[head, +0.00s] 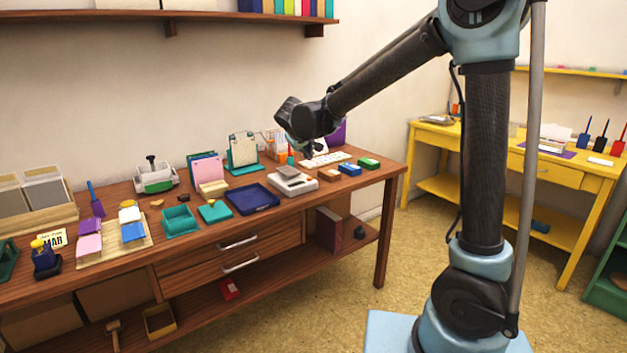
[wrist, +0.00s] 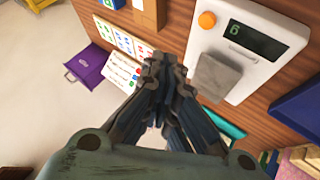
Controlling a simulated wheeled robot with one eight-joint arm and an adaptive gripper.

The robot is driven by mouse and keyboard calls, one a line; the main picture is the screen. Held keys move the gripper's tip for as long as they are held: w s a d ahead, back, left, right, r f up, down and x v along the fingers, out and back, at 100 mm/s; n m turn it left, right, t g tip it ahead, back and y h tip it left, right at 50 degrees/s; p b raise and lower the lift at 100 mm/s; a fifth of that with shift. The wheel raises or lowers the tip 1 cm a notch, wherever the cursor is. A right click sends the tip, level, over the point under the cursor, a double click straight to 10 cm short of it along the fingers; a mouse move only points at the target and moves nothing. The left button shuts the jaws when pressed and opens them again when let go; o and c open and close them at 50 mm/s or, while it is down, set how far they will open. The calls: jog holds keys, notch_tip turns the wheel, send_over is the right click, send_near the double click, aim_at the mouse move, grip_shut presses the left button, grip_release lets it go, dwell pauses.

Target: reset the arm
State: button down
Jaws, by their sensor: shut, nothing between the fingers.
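My gripper (wrist: 162,72) is shut and empty in the wrist view, with its dark fingers together. In the head view my gripper (head: 314,152) hangs from the raised arm, in front of the wall and above the right part of the brown table (head: 372,180). A white scale (head: 293,184) stands on the table near it. In the wrist view the scale (wrist: 262,25) lies to the right of my fingers, with a grey block (wrist: 215,75) on it.
A navy tray (head: 252,198), a teal inkpad (head: 214,211) and a blue inkpad (head: 349,169) are on the table. A green inkpad (head: 369,163) sits near its right end. A yellow table (head: 440,140) stands at right, with open floor between.

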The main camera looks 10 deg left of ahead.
jog(key=s+d+f+m+g+h, duration=0.15)
jog(key=s+d, duration=0.25)
jog(key=d, duration=1.3)
jog(key=s+d+r+m+g+h, duration=0.1)
jog(key=s+d+m+g, duration=0.2)
jog(key=d, duration=1.3)
jog(key=s+d+f+m, duration=0.1)
jog(key=s+d+f, duration=0.3)
jog(key=s, duration=0.4)
jog(key=s+d+f+m+g+y, duration=0.1)
jog(key=s+d+f, duration=0.3)
jog(key=s, duration=0.4)
jog(key=s+d+f+m+g+y, duration=0.1)
jog(key=s+d+f, duration=0.3)
jog(key=s, duration=0.4)
jog(key=shift+d+f+m, duration=0.35)
jog(key=shift+d+m, duration=0.4)
jog(key=shift+d, duration=0.15)
jog(key=shift+g, duration=0.25)
